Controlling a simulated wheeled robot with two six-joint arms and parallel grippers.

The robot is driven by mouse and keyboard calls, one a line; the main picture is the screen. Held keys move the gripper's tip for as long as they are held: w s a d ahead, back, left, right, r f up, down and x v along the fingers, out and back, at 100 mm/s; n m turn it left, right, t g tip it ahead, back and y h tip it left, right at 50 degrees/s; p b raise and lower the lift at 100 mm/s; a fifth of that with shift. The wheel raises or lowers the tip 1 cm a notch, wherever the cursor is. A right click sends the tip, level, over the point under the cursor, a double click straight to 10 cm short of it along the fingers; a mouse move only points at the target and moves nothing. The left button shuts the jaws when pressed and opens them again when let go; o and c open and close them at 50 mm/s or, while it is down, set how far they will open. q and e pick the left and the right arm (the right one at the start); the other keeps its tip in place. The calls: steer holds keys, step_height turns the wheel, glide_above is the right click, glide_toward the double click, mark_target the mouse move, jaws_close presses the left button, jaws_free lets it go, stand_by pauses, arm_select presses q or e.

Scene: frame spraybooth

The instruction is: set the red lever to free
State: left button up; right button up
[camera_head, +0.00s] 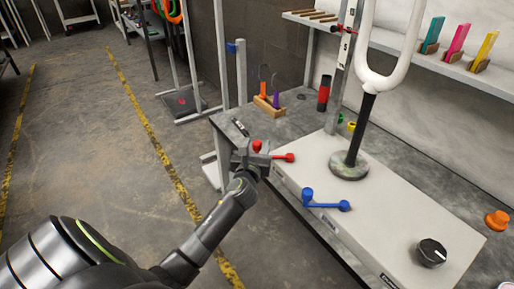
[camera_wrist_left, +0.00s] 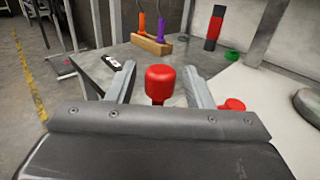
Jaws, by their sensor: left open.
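The red lever has one upright red end (camera_head: 257,145) and a second red end (camera_head: 289,157) to its right, at the left edge of the white worktop box. My left gripper (camera_head: 254,156) is at the lever, with its fingers apart. In the left wrist view the upright red end (camera_wrist_left: 160,82) stands between the two open fingers, with gaps visible on both sides. The other red end (camera_wrist_left: 233,104) shows just outside the right finger. The bar between them is hidden by the gripper. The lever's position markings cannot be read. My right gripper is not in view.
A blue lever (camera_head: 326,203) lies nearby on the white box (camera_head: 400,222), with a black dial (camera_head: 431,252) farther right. A white frame on a black post (camera_head: 361,130) stands behind. A wooden tool holder (camera_head: 268,106) is beyond the gripper. Open floor lies left.

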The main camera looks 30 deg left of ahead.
arm_select(q)
steer(key=shift+w+a, duration=0.1)
steer(key=shift+w, duration=0.1)
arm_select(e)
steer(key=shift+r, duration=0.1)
arm_select(q)
jaws_close()
steer(key=shift+s, duration=0.1)
steer(key=shift+s+d+n+g+y, duration=0.5)
steer(key=shift+n+y, duration=0.2)
steer(key=shift+y, duration=0.25)
steer(key=shift+s+d+n+g+y, duration=0.45)
steer(key=shift+n+y, duration=0.25)
steer(key=shift+y, duration=0.25)
steer(key=n+g+y, duration=0.1)
steer(key=s+d+n+g+y, duration=0.1)
steer(key=shift+s+d+g+y, duration=0.15)
steer(key=shift+d+g+y, duration=0.15)
steer(key=shift+g+y, duration=0.1)
steer(key=shift+s+d+n+g+y, duration=0.25)
steer(key=shift+d+n+g+y, duration=0.15)
steer(key=shift+n+g+y, duration=0.35)
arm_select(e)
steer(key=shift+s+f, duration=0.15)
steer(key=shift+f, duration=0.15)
